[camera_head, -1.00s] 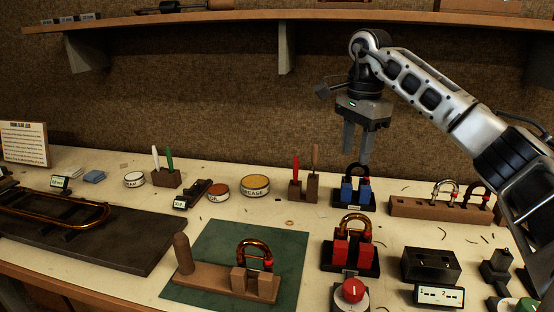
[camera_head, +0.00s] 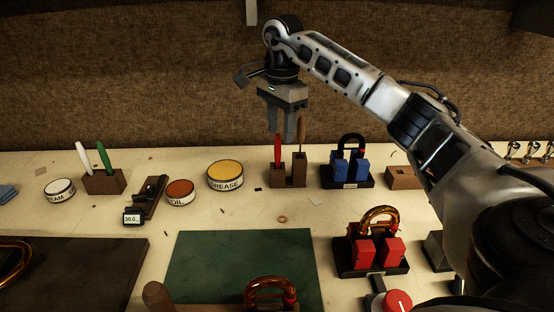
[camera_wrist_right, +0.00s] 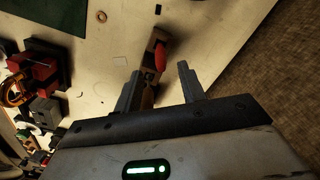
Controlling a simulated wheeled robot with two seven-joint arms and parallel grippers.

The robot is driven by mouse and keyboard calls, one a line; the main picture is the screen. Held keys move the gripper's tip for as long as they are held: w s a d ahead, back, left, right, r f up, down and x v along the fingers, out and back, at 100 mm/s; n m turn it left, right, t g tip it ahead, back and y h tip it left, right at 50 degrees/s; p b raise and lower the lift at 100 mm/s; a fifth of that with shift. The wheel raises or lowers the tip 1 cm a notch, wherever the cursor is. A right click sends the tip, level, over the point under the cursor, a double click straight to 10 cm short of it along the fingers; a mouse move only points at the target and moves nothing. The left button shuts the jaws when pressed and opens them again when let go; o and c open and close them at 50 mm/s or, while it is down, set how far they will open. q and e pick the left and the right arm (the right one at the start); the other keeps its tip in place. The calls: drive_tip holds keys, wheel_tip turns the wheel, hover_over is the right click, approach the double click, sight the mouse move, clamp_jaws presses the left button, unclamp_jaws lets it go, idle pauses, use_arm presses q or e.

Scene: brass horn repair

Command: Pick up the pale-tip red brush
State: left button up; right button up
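A red brush (camera_head: 277,152) stands upright in a small wooden block (camera_head: 289,177) at the back of the bench, beside a tan-handled tool (camera_head: 301,137). I cannot make out a pale tip on it. My right gripper (camera_head: 281,136) is open, pointing down, its fingers overlapping the top of the brush in the head view. In the right wrist view the red brush (camera_wrist_right: 161,56) shows just beyond and between the two open fingertips (camera_wrist_right: 158,70), apart from them as far as I can see. My left gripper is not in view.
A blue padded stand (camera_head: 347,170) with a dark shackle-shaped part is right of the block. A grease tin (camera_head: 226,175) and oil tin (camera_head: 180,192) are to its left. A second block (camera_head: 104,181) holds white and green brushes. A green mat (camera_head: 240,262) lies in front.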

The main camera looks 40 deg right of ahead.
sight(278, 156)
drive_tip(key=shift+w+a+f+p, duration=0.1)
drive_tip(key=shift+f+p, duration=0.1)
drive_tip(key=shift+f, duration=1.5)
drive_tip(key=shift+w+a+f+p, duration=0.1)
drive_tip(key=shift+f+p, duration=0.05)
drive_tip(key=shift+f, duration=1.5)
clamp_jaws()
